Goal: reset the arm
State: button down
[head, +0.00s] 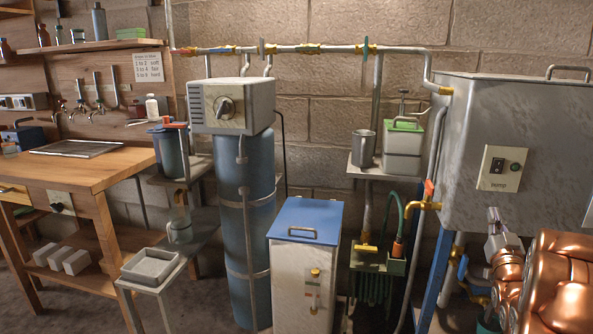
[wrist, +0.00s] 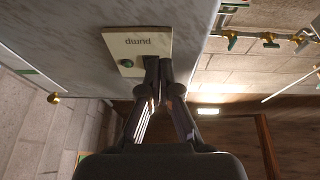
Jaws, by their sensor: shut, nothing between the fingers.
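My gripper (wrist: 158,72) is shut and empty in the wrist view, its dark fingers side by side. That panel also shows in the head view (head: 491,181) on the front of a large grey metal tank (head: 560,130), with a dark switch and a green button.
A blue cylinder (head: 246,230) with a dial box (head: 231,105) stands mid-room. A blue-lidded cabinet (head: 305,265) stands right of it. A shelf holds a metal cup (head: 364,146) and a green-lidded box (head: 403,150). A wooden bench (head: 90,170) is at left. A pipe with an orange-handled tap (head: 429,190) is near the tank.

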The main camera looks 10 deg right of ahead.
jog(key=w+a+r+g+y+p, duration=0.25)
jog(key=a+g+p, duration=0.4)
jog(key=a, duration=0.35)
jog(key=s+a+n+g+y+p, duration=0.1)
jog(key=s+a+g+y+p, duration=0.2)
jog(key=a, duration=0.4)
jog(key=s+a+g+p, duration=0.3)
jog(key=s+a+p, duration=0.15)
jog(key=a, duration=0.25)
jog(key=s+a+r+n+g+y+p, duration=0.1)
jog(key=s+a+r+g+p, duration=0.1)
jog(key=s+a, duration=0.4)
jog(key=s+a+r+n+g+y+p, duration=0.1)
jog(key=s+a+r+g+p, duration=0.2)
jog(key=s+a, duration=0.4)
jog(key=s+a+r+n+g+y+p, duration=0.1)
jog(key=s+a+g+p, duration=0.3)
jog(key=s, duration=1.3)
jog(key=a+r+y, duration=0.1)
jog(key=a, duration=0.1)
jog(key=shift+s+a+r+n+g, duration=0.2)
jog(key=shift+a+r+n+g, duration=0.05)
jog(key=shift+a+n+g, duration=0.15)
